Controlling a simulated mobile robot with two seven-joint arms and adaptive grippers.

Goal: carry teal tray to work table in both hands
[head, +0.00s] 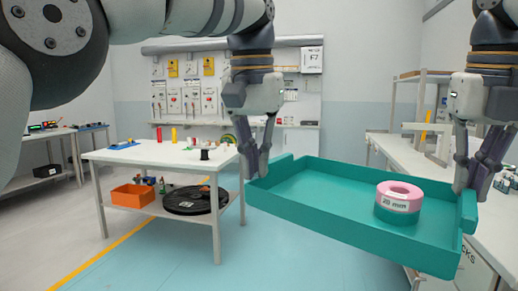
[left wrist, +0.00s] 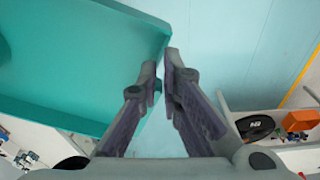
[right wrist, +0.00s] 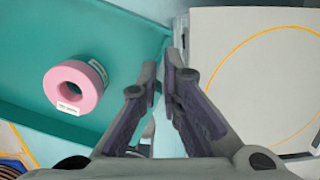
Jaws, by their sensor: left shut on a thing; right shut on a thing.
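The teal tray (head: 320,196) hangs in the air in front of me, a little tilted in the head view. The work table (head: 150,157) stands to the left, beyond the tray.
Small items, including a black spool (head: 204,155), stand on the work table's top. Its lower shelf holds an orange bin (head: 133,196) and a black reel (head: 195,200). A white bench (head: 490,240) runs along the right. Blue floor (head: 300,258) lies open below the tray.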

